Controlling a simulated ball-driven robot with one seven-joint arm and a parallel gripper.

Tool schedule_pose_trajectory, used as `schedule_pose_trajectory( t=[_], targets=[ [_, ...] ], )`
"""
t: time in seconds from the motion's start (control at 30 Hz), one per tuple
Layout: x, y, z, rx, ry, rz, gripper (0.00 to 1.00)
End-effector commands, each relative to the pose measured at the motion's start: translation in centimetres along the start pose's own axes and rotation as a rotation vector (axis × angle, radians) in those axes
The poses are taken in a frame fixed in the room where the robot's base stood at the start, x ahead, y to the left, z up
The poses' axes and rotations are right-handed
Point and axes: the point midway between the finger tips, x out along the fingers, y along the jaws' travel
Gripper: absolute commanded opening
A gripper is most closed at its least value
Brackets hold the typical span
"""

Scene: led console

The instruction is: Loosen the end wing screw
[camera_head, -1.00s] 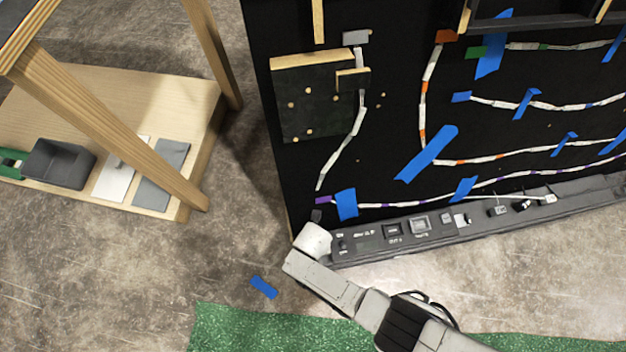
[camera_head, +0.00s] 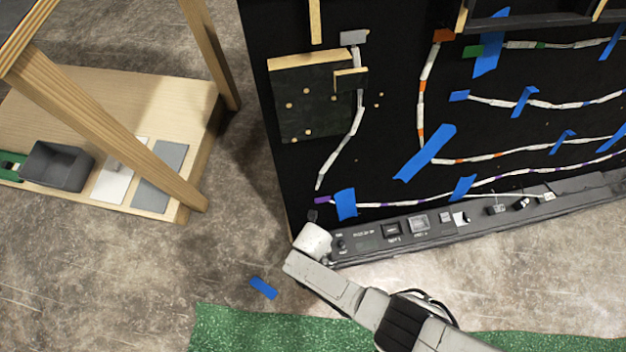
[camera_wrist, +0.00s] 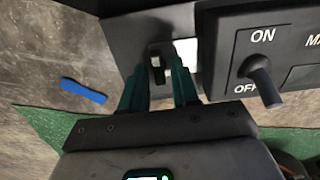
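The end wing screw (camera_wrist: 157,66) shows in the wrist view as a small dark upright piece at the end of the console, beside a pale patch. My gripper (camera_wrist: 160,76) has two teal fingers standing apart, one on each side of the screw. A gap shows between the fingers, and I cannot tell whether either touches the screw. The console (camera_head: 372,238) is a long dark-grey bar along the foot of the black board in the head view. There my pale wrist covers its left end and hides the fingers.
An ON/OFF toggle switch (camera_wrist: 262,82) stands on the console just right of my fingers. The black board (camera_head: 390,110) carries LED strips and blue tape. A wooden stand (camera_head: 160,90) holds a grey bin (camera_head: 58,165) at left. Bare floor lies between.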

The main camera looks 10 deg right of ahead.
Motion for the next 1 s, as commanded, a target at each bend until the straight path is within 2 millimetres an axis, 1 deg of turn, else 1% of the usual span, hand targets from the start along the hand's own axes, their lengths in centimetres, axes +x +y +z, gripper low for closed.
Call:
schedule_pose_trajectory(
  t=[0.03,0.1,0.33,0.47,0.57,0.9,1.0],
  targets=[
    [0.0,0.0,0.1,0.000,-0.001,0.000,0.35],
    [-0.1,0.1,0.1,0.000,-0.001,0.001,0.39],
    [-0.2,0.1,0.1,0.000,-0.002,0.001,0.39],
    [-1.1,0.1,0.1,0.001,-0.002,0.002,0.39],
    [-2.4,0.1,0.1,0.001,-0.001,0.002,0.39],
    [-8.0,0.1,0.1,0.001,-0.001,0.002,0.39],
    [-9.3,0.1,0.0,0.002,-0.001,0.002,0.39]
  ],
)
